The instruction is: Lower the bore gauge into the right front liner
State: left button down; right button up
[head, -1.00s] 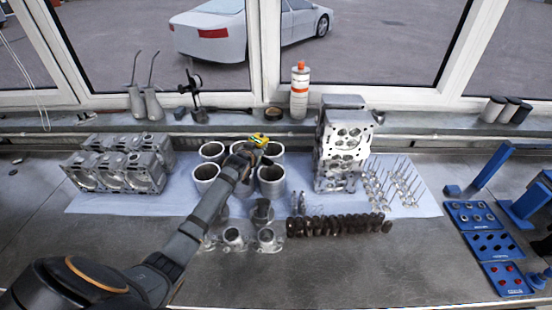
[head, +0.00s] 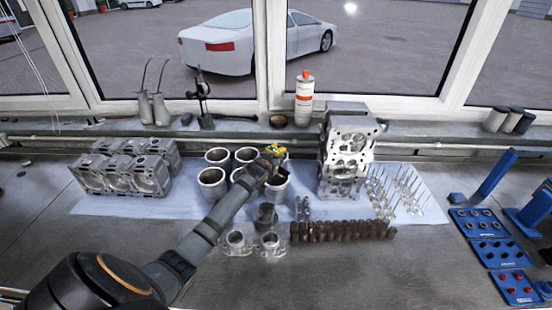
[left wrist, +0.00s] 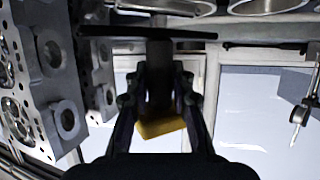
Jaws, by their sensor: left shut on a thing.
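My left gripper (head: 268,160) is shut on the bore gauge, whose yellow and green head (head: 277,149) shows above the fingers. In the left wrist view the gauge's yellow part (left wrist: 162,128) sits between the fingers of the gripper (left wrist: 160,82). The right front liner (head: 276,190) is an open grey cylinder on the blue cloth. The gripper is over its rim, hiding part of its opening. I cannot tell whether the gauge's lower end is inside the bore. My right gripper is not in view.
Other liners (head: 212,182) stand close to the left and behind. A cylinder head (head: 342,155) stands upright on the right, with valves (head: 400,190) beyond it. Pistons (head: 236,240) and a dark row of parts (head: 340,230) are in front. An engine block (head: 125,170) is at left.

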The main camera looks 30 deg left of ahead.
pick_arm(q)
jog(key=shift+w+f+b, duration=0.1)
jog(key=shift+f+b, duration=0.2)
jog(key=shift+f, duration=0.3)
jog(key=shift+a+f+b, duration=0.1)
jog(key=shift+f+b, duration=0.25)
jog(key=shift+f, duration=0.55)
jog(key=shift+f+b, duration=0.3)
jog(key=shift+b, duration=0.15)
jog(key=shift+f, duration=0.5)
jog(key=shift+f+b, duration=0.1)
jog(key=shift+b, duration=0.2)
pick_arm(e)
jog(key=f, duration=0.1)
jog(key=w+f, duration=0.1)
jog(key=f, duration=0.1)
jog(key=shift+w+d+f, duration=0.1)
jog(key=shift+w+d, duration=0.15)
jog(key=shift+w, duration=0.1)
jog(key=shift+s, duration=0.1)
pick_arm(q)
jog(key=shift+f, duration=0.25)
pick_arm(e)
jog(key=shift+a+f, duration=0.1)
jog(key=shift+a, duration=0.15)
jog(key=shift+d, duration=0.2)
